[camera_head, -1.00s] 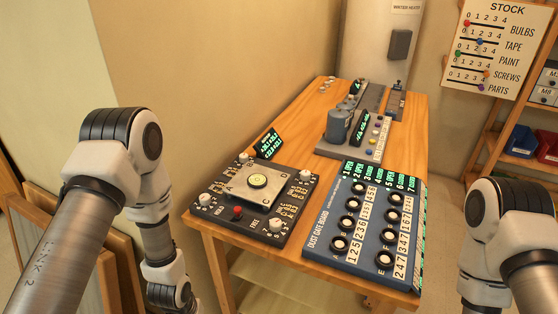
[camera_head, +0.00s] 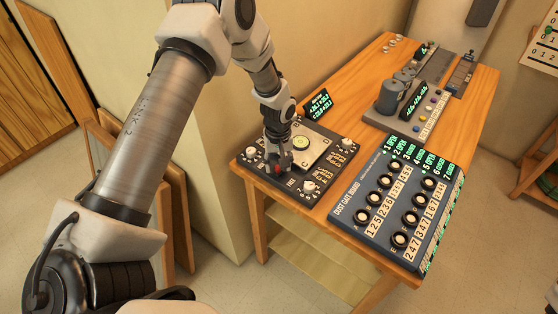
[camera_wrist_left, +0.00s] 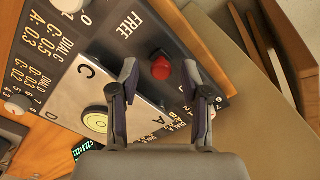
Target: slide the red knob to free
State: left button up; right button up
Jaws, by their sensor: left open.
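The red knob (camera_head: 278,168) sits near the front edge of a dark panel (camera_head: 322,184) with white dials, and the word FREE is printed to its right in the head view. My left gripper (camera_head: 280,162) is down at the panel, pointing at the knob and partly hiding it. In the left wrist view the red knob (camera_wrist_left: 161,67) shows between the two spread fingertips of my left gripper (camera_wrist_left: 160,80), with gaps on both sides. FREE stands up and left of it there. My right gripper is out of view.
A light plate with a round bubble level (camera_head: 301,143) lies on the panel behind the gripper. White dials (camera_head: 309,187) stand at the panel's corners. The blue dust gate board (camera_head: 345,211) lies to the right on the wooden table. A small green display (camera_head: 317,104) stands behind.

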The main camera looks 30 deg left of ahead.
aim_at(283, 177)
pick_arm(q)
grip_shut()
jog(key=shift+s+d, duration=0.15)
jog(key=shift+d, duration=0.45)
jog(key=shift+a+f, duration=0.1)
grip_release()
jog(key=shift+d, duration=0.3)
notch_tip(283, 177, up, 12)
